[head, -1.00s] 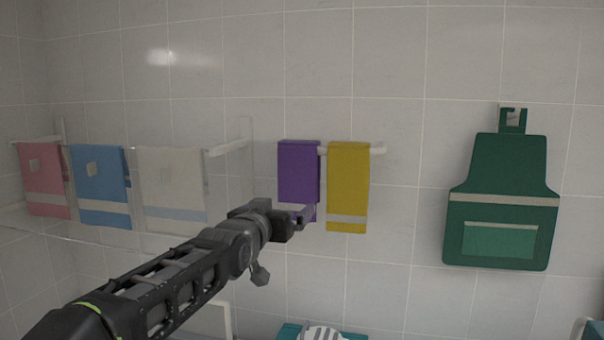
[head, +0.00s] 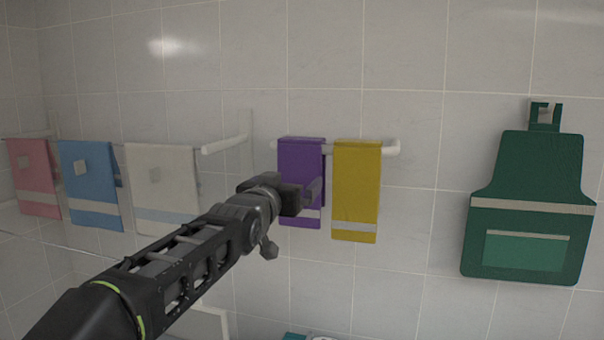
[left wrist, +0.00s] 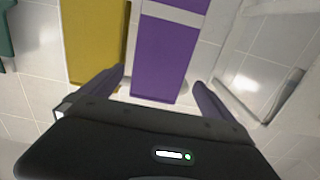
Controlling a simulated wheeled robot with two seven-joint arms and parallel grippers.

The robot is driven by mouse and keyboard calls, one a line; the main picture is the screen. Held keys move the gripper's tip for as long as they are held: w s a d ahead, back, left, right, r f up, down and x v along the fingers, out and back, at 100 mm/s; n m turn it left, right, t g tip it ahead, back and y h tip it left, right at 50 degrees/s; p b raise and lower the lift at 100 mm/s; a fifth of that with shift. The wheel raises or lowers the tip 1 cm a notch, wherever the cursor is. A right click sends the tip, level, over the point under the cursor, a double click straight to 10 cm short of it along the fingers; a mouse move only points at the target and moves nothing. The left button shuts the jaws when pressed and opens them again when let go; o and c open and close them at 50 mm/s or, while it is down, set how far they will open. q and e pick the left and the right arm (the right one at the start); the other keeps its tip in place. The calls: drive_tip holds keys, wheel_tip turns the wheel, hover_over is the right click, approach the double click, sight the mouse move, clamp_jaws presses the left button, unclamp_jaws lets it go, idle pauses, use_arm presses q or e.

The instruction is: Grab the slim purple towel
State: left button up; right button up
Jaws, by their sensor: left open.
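The slim purple towel (head: 300,165) hangs from a white rail on the tiled wall, with a pale band near its lower edge. In the left wrist view the purple towel (left wrist: 162,58) shows upside down, in line with the space between my fingers. My left gripper (head: 312,196) is in front of the towel's lower part in the head view and hides some of it. In the left wrist view my left gripper (left wrist: 160,90) has its fingers spread, with nothing held. I cannot tell whether a finger touches the towel. My right gripper is not in view.
A yellow towel (head: 356,190) hangs close to the right of the purple one on the same rail (head: 391,148). Pink (head: 33,175), blue (head: 90,180) and white (head: 160,180) towels hang at the left. A green apron-shaped item (head: 530,180) hangs at the right.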

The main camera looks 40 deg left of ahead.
sight(298, 173)
use_arm(q)
drive_tip(key=shift+w+a, duration=0.15)
drive_tip(key=shift+w, duration=0.1)
drive_tip(key=shift+w, duration=0.1)
drive_tip(key=p+x, duration=0.2)
drive_tip(key=p, duration=0.1)
drive_tip(key=p+x, duration=0.1)
drive_tip(key=x, duration=0.1)
drive_tip(key=shift+w+a+r, duration=0.1)
drive_tip(key=shift+r, duration=0.25)
drive_tip(key=shift+w+a+f+p, duration=0.1)
drive_tip(key=shift+w+f+p, duration=0.1)
drive_tip(key=shift+w+p, duration=0.2)
